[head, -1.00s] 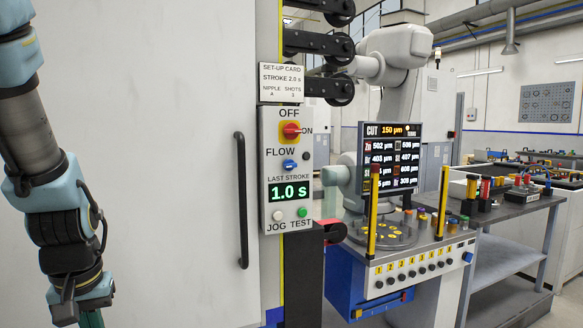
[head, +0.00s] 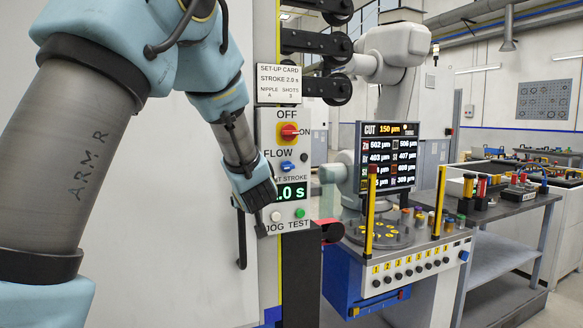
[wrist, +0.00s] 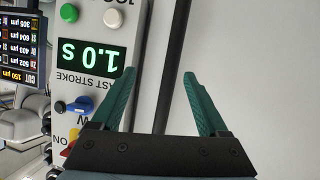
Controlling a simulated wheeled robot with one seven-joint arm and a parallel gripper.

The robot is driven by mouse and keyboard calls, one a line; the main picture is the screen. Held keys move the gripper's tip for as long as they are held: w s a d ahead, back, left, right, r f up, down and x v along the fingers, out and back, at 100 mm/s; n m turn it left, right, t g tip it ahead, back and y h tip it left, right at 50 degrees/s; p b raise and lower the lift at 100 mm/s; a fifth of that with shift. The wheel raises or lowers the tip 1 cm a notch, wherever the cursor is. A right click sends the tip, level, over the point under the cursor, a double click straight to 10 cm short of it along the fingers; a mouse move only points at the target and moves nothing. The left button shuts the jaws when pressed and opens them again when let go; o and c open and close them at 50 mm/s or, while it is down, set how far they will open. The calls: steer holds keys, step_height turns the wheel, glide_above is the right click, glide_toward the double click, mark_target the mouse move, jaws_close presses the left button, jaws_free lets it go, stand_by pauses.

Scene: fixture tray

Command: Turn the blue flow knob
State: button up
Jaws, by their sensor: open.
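The blue flow knob (head: 287,166) sits on the grey control panel (head: 296,223), under the label FLOW and below the red and yellow OFF/ON switch (head: 289,132). In the wrist view, which is upside down, the blue knob (wrist: 78,105) lies left of the jaws. My gripper (wrist: 158,72) is open and empty, with green fingers spread in front of the pale cabinet door. In the head view my wrist is beside the panel's left edge, lower than the knob, and hides part of the display (head: 292,193). The display reads 1.0 s in the wrist view.
A set-up card (head: 279,84) above the panel reads STROKE 2.0 s. A white button (head: 276,216) and a green button (head: 300,212) are below the display. A dark vertical door handle (wrist: 176,50) stands close to my fingers. A machine with a screen stands right of the panel.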

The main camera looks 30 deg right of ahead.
steer(key=s+d+r+t, duration=0.3)
steer(key=s+d+r, duration=0.1)
steer(key=d, duration=0.4)
steer(key=n+t+y, duration=0.2)
glide_toward(290, 168)
steer(key=w+p, duration=0.1)
steer(key=w, duration=0.1)
steer(key=w+p, duration=0.2)
steer(key=w, duration=0.1)
steer(key=w+p, duration=0.2)
steer(key=w, duration=0.1)
steer(key=shift+w+d+r, duration=0.1)
steer(key=shift+w+d, duration=0.1)
steer(key=shift+d, duration=0.2)
jaws_close()
